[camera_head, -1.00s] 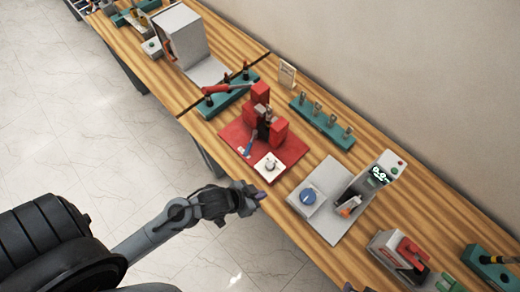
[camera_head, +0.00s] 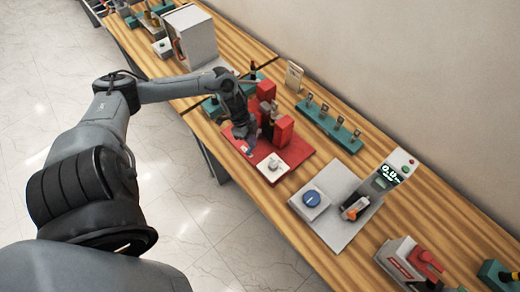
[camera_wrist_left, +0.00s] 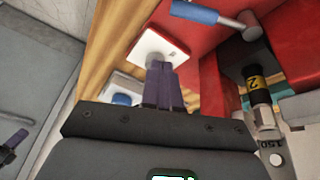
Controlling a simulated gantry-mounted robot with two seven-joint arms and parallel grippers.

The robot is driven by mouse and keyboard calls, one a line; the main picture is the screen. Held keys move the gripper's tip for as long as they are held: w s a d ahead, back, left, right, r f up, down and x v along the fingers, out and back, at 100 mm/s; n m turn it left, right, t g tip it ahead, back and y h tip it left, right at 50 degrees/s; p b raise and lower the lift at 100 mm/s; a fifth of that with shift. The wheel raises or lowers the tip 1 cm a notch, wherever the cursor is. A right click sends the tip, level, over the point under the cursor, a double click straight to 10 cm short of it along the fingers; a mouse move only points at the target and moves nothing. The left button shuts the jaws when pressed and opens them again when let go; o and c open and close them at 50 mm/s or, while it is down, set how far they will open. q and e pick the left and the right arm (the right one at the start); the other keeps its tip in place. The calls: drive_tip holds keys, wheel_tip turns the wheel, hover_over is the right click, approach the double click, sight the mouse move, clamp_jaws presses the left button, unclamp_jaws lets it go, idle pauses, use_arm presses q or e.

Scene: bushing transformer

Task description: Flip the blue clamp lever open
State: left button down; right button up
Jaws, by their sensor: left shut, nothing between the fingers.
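The blue clamp lever (camera_wrist_left: 195,12) shows at the top of the left wrist view, its metal rod running right to a joint on the red fixture. In the head view my arm hides most or all of it. The fixture has red blocks (camera_head: 283,130) on a red base plate (camera_head: 296,154). My left gripper (camera_head: 247,150) is over the plate's left part, beside the red blocks. Its purple fingers (camera_wrist_left: 160,85) are shut and empty, and appear apart from the lever in the left wrist view. My right gripper does not show.
A white block with a knob (camera_head: 272,167) sits on the plate's near corner. A grey station with a blue dial (camera_head: 312,198) stands to the right. A teal rack with pegs (camera_head: 330,127) is behind. A black-and-yellow fitting (camera_wrist_left: 258,90) stands close to the fingers' right.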

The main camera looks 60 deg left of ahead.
use_arm(q)
drive_tip(key=shift+w+a+r+t, duration=0.3)
drive_tip(key=shift+w+a+r, duration=0.55)
drive_tip(key=shift+w+r, duration=0.25)
drive_tip(key=shift+f, duration=0.15)
drive_tip(key=x, duration=1)
drive_tip(key=shift+w+a, duration=0.1)
drive_tip(key=shift+w, duration=0.05)
drive_tip(key=s+a, duration=0.1)
drive_tip(key=s+a+p, duration=0.1)
drive_tip(key=shift+a+f, duration=0.2)
drive_tip(key=shift+a, duration=0.15)
drive_tip(key=shift+s+a+f, duration=0.15)
drive_tip(key=shift+s+a, duration=0.1)
drive_tip(key=shift+s+a, duration=0.15)
